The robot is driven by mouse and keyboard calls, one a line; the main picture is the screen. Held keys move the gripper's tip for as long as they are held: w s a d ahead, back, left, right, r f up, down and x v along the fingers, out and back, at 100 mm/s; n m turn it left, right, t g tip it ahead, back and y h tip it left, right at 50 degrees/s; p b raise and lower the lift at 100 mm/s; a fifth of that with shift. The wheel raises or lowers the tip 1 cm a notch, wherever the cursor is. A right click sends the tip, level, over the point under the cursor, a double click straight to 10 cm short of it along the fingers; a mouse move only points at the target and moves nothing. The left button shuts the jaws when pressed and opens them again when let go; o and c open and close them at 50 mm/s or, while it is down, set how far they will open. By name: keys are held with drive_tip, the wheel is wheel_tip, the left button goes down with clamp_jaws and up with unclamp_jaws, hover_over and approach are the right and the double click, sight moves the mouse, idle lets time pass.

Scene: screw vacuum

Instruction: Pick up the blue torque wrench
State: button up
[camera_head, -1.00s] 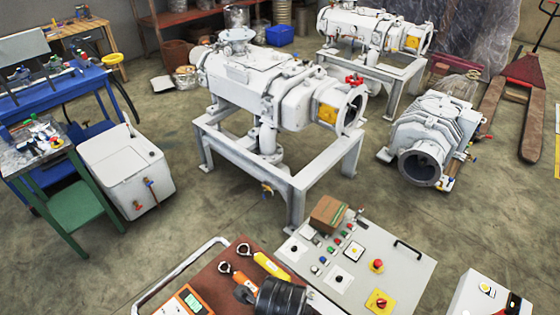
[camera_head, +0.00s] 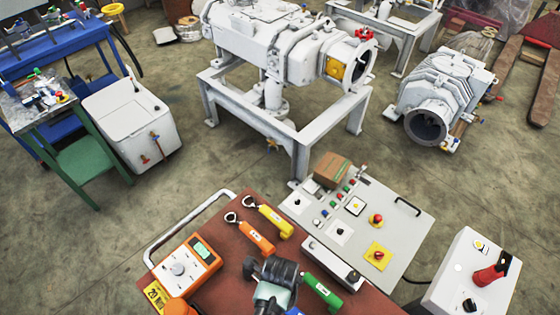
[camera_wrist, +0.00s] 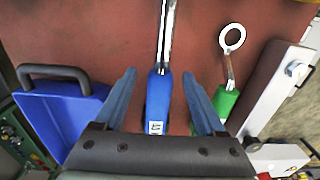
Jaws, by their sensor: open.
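The blue torque wrench (camera_wrist: 158,95) lies on the brown tabletop in the wrist view, its metal shaft pointing up the picture. My gripper (camera_wrist: 159,75) is open, with one finger on each side of the blue handle and gaps on both sides. Whether the fingers are down at the handle's height I cannot tell. In the head view my arm covers the place around the wrench. A green torque wrench (camera_wrist: 226,100) with a ring end lies to the right of the right finger; it also shows in the head view (camera_head: 322,291).
An orange wrench (camera_head: 256,238) and a yellow wrench (camera_head: 270,219) lie farther back on the brown table (camera_head: 213,220). An orange meter (camera_head: 186,264) stands at left. A blue case (camera_wrist: 62,118) is left of my gripper. A grey control panel (camera_head: 395,225) stands behind right.

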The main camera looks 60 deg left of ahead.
drive_tip(key=shift+f, duration=0.15)
clamp_jaws()
idle(1.4)
